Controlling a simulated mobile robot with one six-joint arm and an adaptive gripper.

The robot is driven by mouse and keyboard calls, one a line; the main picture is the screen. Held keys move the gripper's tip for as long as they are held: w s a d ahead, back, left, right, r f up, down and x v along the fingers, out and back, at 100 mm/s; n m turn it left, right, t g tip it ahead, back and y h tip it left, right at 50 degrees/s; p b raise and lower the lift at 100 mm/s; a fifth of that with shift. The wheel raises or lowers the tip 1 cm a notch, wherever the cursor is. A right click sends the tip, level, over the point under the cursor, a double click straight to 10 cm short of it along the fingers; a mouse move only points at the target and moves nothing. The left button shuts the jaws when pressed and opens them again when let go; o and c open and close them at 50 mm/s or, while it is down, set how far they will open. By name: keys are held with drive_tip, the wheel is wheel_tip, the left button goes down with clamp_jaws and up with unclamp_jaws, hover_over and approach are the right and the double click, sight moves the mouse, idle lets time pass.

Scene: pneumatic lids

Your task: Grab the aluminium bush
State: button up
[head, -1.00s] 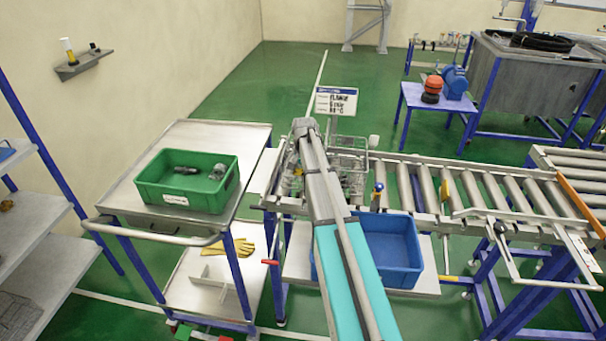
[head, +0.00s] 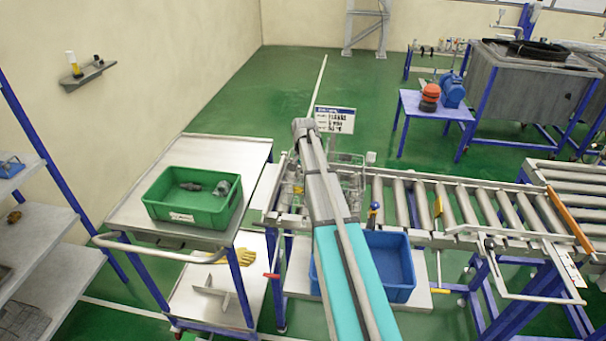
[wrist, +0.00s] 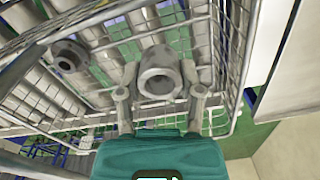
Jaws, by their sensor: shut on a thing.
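A light grey, hollow cylindrical aluminium bush (wrist: 158,84) is at the middle of the wrist view, its open end facing the camera. My gripper (wrist: 160,78) has one finger on each side of it and is shut on it. The bush is inside a wire basket (wrist: 232,70), whose mesh surrounds it. A darker grey ring-shaped part (wrist: 69,57) lies apart to the left in the same basket. In the head view my arm hides the gripper and the bush; part of the wire basket (head: 350,168) shows behind the arm.
The basket is at the left end of a roller conveyor (head: 465,205). A steel cart (head: 160,150) on the left carries a green bin (head: 188,220) with grey parts. A blue bin (head: 400,292) sits below my arm. A small sign (head: 335,119) stands behind the basket.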

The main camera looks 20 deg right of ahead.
drive_tip(key=shift+r+p, duration=0.7)
drive_tip(key=shift+r, duration=0.3)
